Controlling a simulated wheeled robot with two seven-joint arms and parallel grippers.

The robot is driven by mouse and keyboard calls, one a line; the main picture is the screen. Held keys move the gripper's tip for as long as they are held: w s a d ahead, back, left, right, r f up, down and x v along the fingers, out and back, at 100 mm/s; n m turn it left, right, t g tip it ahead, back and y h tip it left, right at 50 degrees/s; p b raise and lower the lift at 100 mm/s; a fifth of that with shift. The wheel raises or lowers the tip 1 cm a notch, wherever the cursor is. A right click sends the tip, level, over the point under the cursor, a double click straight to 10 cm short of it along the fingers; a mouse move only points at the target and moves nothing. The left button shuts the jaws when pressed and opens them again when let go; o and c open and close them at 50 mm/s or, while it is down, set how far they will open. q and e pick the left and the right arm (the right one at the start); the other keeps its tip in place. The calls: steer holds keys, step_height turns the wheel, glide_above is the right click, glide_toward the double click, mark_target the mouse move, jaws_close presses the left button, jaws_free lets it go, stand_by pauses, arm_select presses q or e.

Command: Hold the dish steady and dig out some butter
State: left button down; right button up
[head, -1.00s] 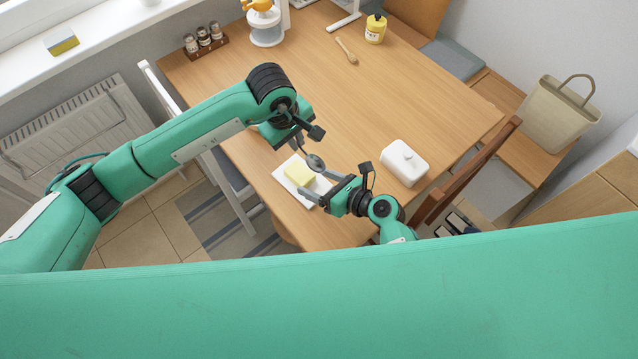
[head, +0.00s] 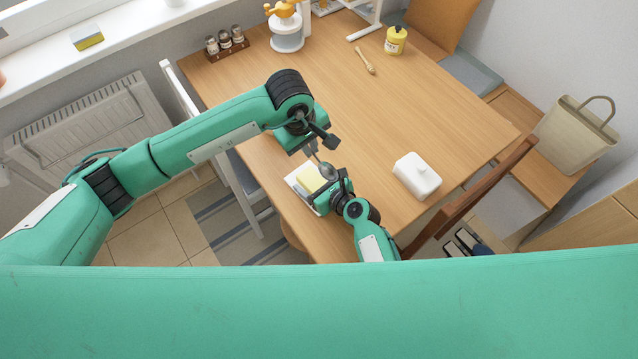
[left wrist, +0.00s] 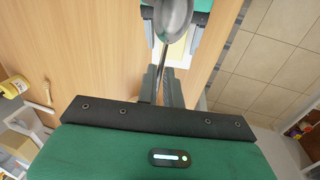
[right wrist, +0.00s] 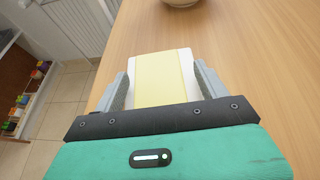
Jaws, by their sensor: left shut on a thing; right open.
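A yellow block of butter (head: 311,179) sits on a white dish (head: 293,181) near the table's front left edge. In the right wrist view the butter (right wrist: 163,76) lies along the dish (right wrist: 190,78), between the two fingers. My right gripper (right wrist: 160,73) is open, a finger on each side of the dish; I cannot tell whether they touch it. My left gripper (head: 316,149) is shut on a metal spoon (head: 328,171), bowl down, above the butter. In the left wrist view the spoon's bowl (left wrist: 172,18) partly hides the butter (left wrist: 174,52).
A wooden dipper (head: 365,60), a yellow jar (head: 396,40) and a spice rack (head: 226,42) are at the back. The middle of the table (head: 400,110) is clear. A chair (head: 470,195) stands at the right.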

steer(key=shift+a, duration=0.15)
steer(key=shift+c, duration=0.2)
steer(key=c, duration=1.3)
stand_by(0.8)
arm_select(q)
steer(key=w+a+f+n+t+y, duration=0.1)
steer(key=w+a+f+t+y, duration=0.3)
steer(key=w+a, duration=0.85)
steer(key=shift+g+h, duration=0.6)
steer(key=shift+h, duration=0.2)
steer(key=shift+s+d+f, duration=0.1)
steer(key=shift+d+f, duration=0.35)
steer(key=shift+f, duration=0.9)
steer(key=shift+s+d+f, duration=0.15)
steer(key=shift+d+f, duration=0.35)
steer(key=shift+f, duration=0.8)
steer(key=shift+s+d+f, duration=0.1)
steer(key=shift+d+f, duration=0.35)
steer(key=shift+f, duration=0.9)
steer(key=shift+s+d+r, duration=0.1)
steer(key=shift+s+d, duration=0.65)
steer(key=shift+s, duration=0.1)
